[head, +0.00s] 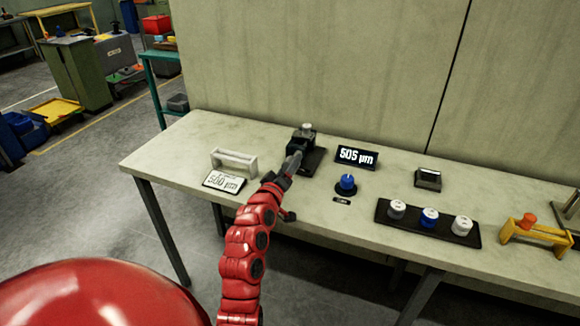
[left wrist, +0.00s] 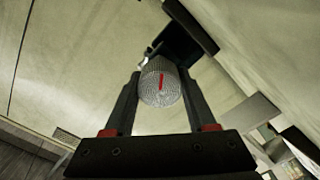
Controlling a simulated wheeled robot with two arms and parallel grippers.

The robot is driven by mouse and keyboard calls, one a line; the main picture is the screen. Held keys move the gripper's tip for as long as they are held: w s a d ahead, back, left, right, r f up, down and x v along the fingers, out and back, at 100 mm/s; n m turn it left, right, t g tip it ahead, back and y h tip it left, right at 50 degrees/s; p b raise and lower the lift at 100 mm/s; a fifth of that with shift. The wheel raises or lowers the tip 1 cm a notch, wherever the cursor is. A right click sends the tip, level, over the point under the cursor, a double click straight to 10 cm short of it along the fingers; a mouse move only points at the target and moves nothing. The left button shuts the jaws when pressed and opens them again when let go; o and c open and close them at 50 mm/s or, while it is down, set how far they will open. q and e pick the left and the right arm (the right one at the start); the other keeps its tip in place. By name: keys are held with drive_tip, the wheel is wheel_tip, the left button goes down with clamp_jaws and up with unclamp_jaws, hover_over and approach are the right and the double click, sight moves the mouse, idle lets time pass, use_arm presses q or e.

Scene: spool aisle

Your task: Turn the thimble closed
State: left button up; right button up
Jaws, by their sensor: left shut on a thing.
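The thimble (left wrist: 160,84) is a knurled silver cylinder with a red mark on its end face. My left gripper (left wrist: 157,92) is shut on it, one finger on each side. In the head view my left gripper (head: 294,160) reaches the dark micrometer stand (head: 313,160) at the back of the bench, and the thimble is hidden there. The display (head: 356,157) to its right reads 505 µm. A white card (head: 224,180) on the left reads 500 µm. My right gripper is not in view.
The pale bench (head: 185,148) also holds a white bracket (head: 234,161), a blue knob (head: 347,183), a small dark box (head: 428,179), a black tray (head: 447,229) with white and blue pieces, and a yellow stand (head: 535,236). A wall panel stands behind.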

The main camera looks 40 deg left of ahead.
use_arm(q)
drive_tip(key=shift+f, duration=0.15)
drive_tip(key=o, duration=1.4)
drive_tip(key=shift+s, duration=0.1)
drive_tip(key=b+v, duration=0.1)
drive_tip(key=v, duration=1)
drive_tip(key=shift+s+a, duration=0.1)
drive_tip(key=shift+s, duration=0.1)
drive_tip(key=p+v, duration=0.4)
drive_tip(key=v, duration=0.2)
